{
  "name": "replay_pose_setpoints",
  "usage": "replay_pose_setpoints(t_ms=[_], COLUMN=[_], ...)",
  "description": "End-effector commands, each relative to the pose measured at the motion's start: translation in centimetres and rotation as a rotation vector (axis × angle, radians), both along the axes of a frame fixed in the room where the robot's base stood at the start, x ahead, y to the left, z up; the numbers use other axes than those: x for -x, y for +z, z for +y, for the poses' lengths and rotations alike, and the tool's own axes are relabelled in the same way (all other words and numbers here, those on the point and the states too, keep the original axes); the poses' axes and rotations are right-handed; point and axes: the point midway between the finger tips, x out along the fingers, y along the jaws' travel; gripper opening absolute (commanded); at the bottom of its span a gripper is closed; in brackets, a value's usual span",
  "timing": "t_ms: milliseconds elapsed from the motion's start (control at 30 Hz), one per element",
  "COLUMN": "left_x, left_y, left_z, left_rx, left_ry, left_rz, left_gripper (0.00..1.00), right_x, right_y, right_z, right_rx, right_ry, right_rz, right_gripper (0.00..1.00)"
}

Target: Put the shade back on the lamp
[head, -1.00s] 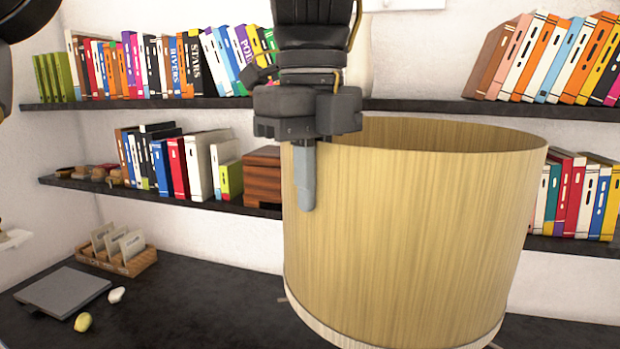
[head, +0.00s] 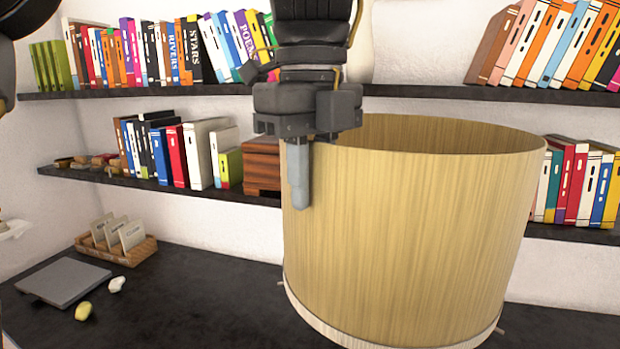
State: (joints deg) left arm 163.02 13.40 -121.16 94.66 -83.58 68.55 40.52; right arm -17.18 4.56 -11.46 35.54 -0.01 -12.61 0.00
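A large pale wood-grain lampshade (head: 420,240), open at the top, fills the right half of the head view. It hangs close in front of me, upright, with a lighter band around its bottom rim. One grey finger lies against the outside of the wall; the other is hidden, and the gripper is shut on the rim. The lamp's base cannot be seen; small thin tips show beside the shade's bottom edge on both sides.
A dark desk (head: 200,310) lies below, with a grey flat slab (head: 64,281), a wooden card box (head: 118,247), a yellow lump (head: 83,311) and a white lump (head: 116,284). Black wall shelves (head: 150,90) full of books stand behind the shade. The desk's middle left is clear.

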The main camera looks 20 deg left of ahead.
Motion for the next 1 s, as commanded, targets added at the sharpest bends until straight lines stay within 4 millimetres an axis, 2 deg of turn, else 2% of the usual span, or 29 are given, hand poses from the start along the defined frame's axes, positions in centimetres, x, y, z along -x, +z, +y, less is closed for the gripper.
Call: replay_pose_setpoints(t_ms=[367, 467, 800, 1000], left_x=[0.0, 0.0, 0.0, 0.0], left_y=[0.3, 1.6, 8.5, 10.5], left_z=[0.0, 0.0, 0.0, 0.0], left_rx=[-0.001, -0.001, -0.002, -0.001], left_ry=[0.001, 0.001, 0.003, 0.0], left_rz=[0.002, 0.001, -0.002, 0.001], left_gripper=[0.29, 0.29, 0.29, 0.29], right_x=[0.0, 0.0, 0.0, 0.0], right_y=[0.3, 1.2, 6.0, 7.4], right_z=[0.0, 0.0, 0.0, 0.0], right_rx=[0.0, 0.0, 0.0, 0.0], right_ry=[0.0, 0.0, 0.0, 0.0], right_rz=[0.0, 0.0, 0.0, 0.0], right_gripper=[0.78, 0.78, 0.78, 0.78])
